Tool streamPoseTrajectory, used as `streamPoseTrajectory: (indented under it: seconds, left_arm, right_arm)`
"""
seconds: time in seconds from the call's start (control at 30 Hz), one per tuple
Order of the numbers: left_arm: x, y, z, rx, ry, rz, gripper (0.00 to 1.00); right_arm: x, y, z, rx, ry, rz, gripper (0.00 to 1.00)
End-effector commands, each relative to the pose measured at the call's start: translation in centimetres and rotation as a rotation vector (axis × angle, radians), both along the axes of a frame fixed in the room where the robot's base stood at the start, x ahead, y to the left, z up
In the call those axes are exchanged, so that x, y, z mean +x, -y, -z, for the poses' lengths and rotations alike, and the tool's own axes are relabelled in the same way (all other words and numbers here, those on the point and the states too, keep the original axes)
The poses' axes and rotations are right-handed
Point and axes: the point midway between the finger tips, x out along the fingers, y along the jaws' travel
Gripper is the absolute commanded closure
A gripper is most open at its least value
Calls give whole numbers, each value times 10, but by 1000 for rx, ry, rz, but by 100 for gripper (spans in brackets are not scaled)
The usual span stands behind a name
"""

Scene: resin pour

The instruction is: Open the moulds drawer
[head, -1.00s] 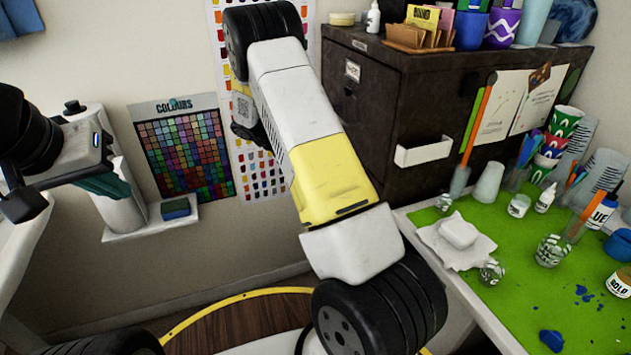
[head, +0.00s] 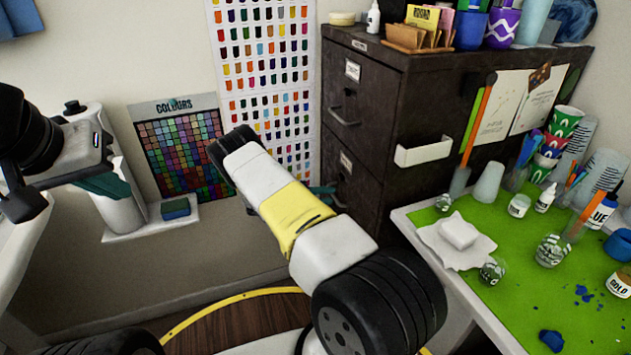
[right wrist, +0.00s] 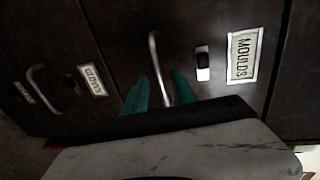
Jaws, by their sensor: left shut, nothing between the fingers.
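The dark filing cabinet (head: 420,110) stands at the back with labelled drawers on its front. In the right wrist view the moulds drawer (right wrist: 215,25) carries a MOULDS label (right wrist: 243,57) beside a bar handle (right wrist: 154,55). The drawer face looks closed. My right gripper (right wrist: 160,92) is open, its teal fingers on either side of this handle, with gaps visible. In the head view my right gripper (head: 326,190) is at a lower drawer's front, largely hidden by my arm. My left gripper (head: 108,184) is shut and empty at the far left, away from the cabinet.
The green-topped table (head: 500,290) with cups, bottles and jars stands right of the cabinet, close to my right arm. A white tray (head: 423,151) is fixed to the cabinet's side. Loose items stand on the cabinet top.

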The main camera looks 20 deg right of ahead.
Motion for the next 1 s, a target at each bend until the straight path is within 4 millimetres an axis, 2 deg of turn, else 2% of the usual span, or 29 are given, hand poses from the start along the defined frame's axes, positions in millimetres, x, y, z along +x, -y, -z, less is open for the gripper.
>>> streamPoseTrajectory:
  seconds: [0.1, 0.2, 0.5, 0.53, 0.7, 1.0]
  left_arm:
    - [0, 0, 0, 0, 0, 0, 100]
    - [0, 0, 0, 0, 0, 0, 100]
    - [0, 0, 0, 0, 0, 0, 100]
    - [0, 0, 0, 0, 0, 0, 100]
    - [0, 0, 0, 0, 0, 0, 100]
    - [0, 0, 0, 0, 0, 0, 100]
  right_arm:
    - [0, 16, 4, 1, 0, 2, 67]
    - [1, 23, 5, 0, 1, 1, 67]
    - [1, 27, 5, 1, 1, 0, 67]
    - [1, 27, 5, 1, 1, 0, 69]
    - [1, 26, 5, 1, 2, 0, 100]
    - [1, 26, 5, 2, 2, 1, 100]
